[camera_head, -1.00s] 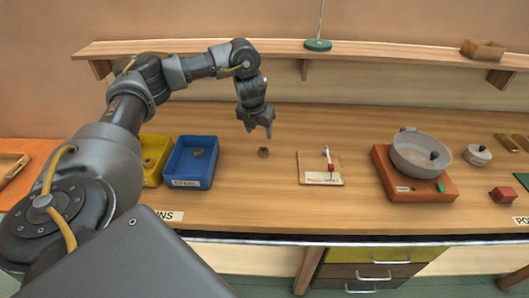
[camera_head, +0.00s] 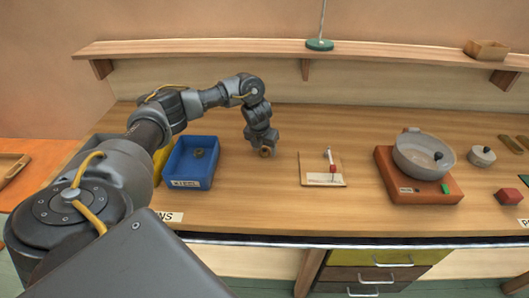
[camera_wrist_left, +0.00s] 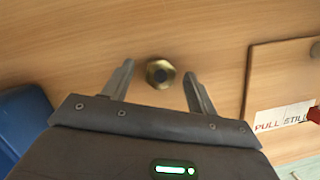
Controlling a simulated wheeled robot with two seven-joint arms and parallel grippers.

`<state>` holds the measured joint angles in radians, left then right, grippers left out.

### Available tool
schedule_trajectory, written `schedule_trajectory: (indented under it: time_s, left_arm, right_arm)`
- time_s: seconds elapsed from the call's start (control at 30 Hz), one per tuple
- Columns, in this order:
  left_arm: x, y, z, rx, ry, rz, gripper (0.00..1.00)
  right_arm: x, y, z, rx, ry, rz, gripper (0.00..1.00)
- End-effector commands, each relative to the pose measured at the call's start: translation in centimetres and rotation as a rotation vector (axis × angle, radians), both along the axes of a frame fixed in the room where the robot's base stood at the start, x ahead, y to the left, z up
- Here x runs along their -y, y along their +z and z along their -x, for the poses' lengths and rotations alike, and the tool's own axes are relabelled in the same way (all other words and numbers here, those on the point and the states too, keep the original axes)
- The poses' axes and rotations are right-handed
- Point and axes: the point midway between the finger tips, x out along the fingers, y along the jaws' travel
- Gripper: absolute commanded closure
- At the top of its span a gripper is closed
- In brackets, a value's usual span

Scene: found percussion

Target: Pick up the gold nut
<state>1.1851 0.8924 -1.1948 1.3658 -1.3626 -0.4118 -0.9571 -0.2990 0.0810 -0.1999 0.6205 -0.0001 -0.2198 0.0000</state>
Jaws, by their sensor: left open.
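The gold nut (camera_head: 265,152) lies on the wooden bench, between the blue bin and the small board. In the left wrist view the gold nut (camera_wrist_left: 160,73) is a brass-coloured hexagonal ring with a dark hole, flat on the wood. My left gripper (camera_head: 264,149) is just above it, pointing down and partly hiding it in the head view. In the left wrist view the left gripper (camera_wrist_left: 158,80) is open, with one finger on each side of the nut and clear space between. My right gripper is not in view.
A blue bin (camera_head: 172,182) with a dark piece inside stands left of the nut. A small labelled board (camera_head: 310,180) with a red-ended stick lies to the right. A grey bowl (camera_head: 408,170) on an orange base stands further right. A wall shelf (camera_head: 210,50) runs behind.

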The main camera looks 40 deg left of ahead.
Motion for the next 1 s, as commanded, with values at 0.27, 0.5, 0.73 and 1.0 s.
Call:
schedule_trajectory:
  time_s: [0.27, 0.5, 0.73, 1.0]
  left_arm:
    - [-0.04, -0.36, -0.09, 0.000, 0.000, -0.001, 0.42]
    - [-0.04, -0.35, -0.09, 0.000, 0.000, 0.000, 0.73]
    - [-0.04, -0.30, -0.11, 0.001, 0.000, 0.000, 0.93]
    - [-0.02, 0.06, -0.18, 0.003, 0.000, 0.000, 0.94]
  right_arm:
    - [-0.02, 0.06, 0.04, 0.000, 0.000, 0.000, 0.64]
    - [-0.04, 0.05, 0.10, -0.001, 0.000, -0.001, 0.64]
    - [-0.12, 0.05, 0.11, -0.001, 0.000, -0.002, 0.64]
    - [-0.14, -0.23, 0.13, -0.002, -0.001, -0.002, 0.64]
